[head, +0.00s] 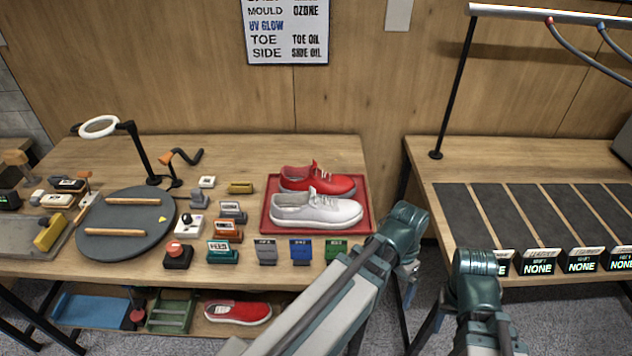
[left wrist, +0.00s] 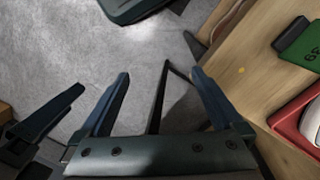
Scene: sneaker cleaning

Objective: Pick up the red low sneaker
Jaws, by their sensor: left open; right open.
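A red sneaker with white laces (head: 335,184) lies in a red tray (head: 264,222), behind a white sneaker (head: 316,210) that hides part of its side. Another red low shoe with a white sole (head: 238,313) lies on the shelf under the table. My left gripper (head: 409,284) hangs off the table's right front corner, away from both red shoes. In the left wrist view its two fingers (left wrist: 163,95) are apart with nothing between them. My right gripper (left wrist: 33,118) shows partly at that view's left edge, open. In the head view my right arm is by the right table.
Small blocks, bottles and a dark round turntable (head: 165,212) with two wooden bars crowd the table left of the tray. A ring lamp (head: 99,126) stands behind. Small coloured labelled blocks (head: 301,250) line the front edge. The right table holds dark empty lanes (head: 535,215).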

